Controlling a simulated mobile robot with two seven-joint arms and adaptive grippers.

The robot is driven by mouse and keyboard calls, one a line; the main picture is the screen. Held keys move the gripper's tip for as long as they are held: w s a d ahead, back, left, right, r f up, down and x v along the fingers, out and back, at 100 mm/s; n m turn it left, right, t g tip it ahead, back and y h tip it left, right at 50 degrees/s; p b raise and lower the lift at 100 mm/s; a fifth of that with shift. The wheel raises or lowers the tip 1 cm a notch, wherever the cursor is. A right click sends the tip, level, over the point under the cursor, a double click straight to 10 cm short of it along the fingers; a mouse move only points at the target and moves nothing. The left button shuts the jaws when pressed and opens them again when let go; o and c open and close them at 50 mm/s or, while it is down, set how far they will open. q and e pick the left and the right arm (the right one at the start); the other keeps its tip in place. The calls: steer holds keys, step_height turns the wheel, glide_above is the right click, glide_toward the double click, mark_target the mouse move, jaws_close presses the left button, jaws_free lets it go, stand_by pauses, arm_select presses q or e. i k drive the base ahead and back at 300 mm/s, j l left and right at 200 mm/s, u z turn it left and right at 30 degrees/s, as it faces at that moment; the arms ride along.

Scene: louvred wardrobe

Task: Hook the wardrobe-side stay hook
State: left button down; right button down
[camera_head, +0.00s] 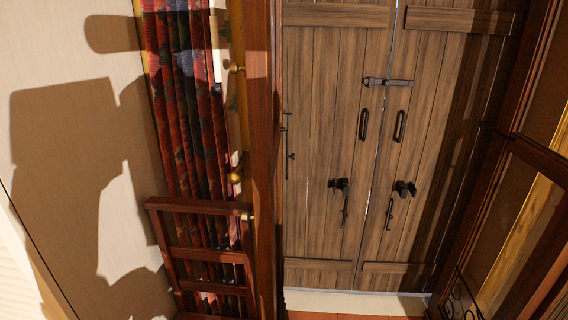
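Neither of my grippers is in view. A pair of brown plank doors (330,60) fills the middle and right, standing shut or nearly so with a thin seam between them. Small thin dark metal pieces (290,140) are at the left edge of the plank doors. One of them may be a stay hook, but it is too small to tell, nor can I tell if it is hooked. A dark red-brown wooden upright (263,160) stands edge-on left of the doors. I cannot tell which part belongs to the wardrobe.
A black bolt (387,82), pull handles and latches are on the doors. Left are a patterned red curtain (185,100), brass knobs (235,178) and a low red-brown wooden rack (205,253). A dark panelled frame (510,170) stands right. Tiled floor (350,317) shows at the bottom.

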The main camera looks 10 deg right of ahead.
mark_target(293, 155)
steer(key=i+l+u, duration=0.25)
steer(key=l+u, duration=0.2)
steer(key=l, duration=0.15)
steer(key=l+u, duration=0.25)
steer(key=i+l+u, duration=0.5)
steer(key=l, duration=0.4)
steer(key=i, duration=0.1)
